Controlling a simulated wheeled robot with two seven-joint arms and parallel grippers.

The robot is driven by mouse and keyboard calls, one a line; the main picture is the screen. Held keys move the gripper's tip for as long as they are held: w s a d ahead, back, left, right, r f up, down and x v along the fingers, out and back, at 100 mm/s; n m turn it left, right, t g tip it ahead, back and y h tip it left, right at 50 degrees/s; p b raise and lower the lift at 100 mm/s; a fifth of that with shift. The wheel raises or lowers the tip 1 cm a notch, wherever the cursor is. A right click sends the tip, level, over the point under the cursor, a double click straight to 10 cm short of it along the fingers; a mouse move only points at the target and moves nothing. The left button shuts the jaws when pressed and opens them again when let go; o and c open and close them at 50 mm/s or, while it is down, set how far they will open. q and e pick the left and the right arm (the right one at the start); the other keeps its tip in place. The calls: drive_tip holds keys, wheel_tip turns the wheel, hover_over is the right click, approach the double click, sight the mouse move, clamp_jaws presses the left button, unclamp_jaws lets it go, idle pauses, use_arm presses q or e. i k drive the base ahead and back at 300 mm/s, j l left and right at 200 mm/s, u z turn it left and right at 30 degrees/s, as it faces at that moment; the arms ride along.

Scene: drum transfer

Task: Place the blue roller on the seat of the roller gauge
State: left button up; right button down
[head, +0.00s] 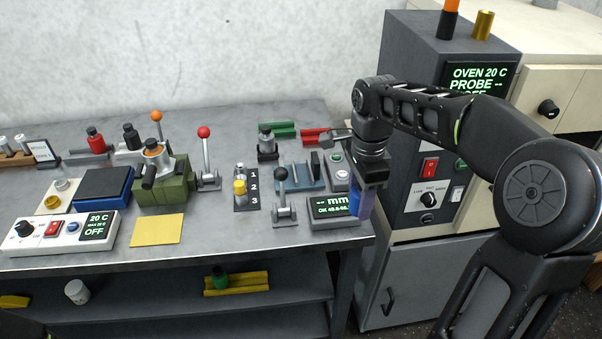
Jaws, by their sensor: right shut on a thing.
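My right gripper (370,183) points down at the right end of the bench, in front of the oven. It is shut on the blue roller (361,206), which hangs upright below it, partly hidden by the jaw. A blue-grey seat (298,178) with a dark upright block lies behind the display, apart from the roller.
A black-knobbed lever (283,195) stands left of the display. A button box (338,172) sits close behind the gripper's left side. Green (284,129) and red (316,135) holders lie farther back. The oven (425,150) stands right of the bench.

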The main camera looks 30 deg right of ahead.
sight(304, 174)
drive_tip(key=i, duration=0.95)
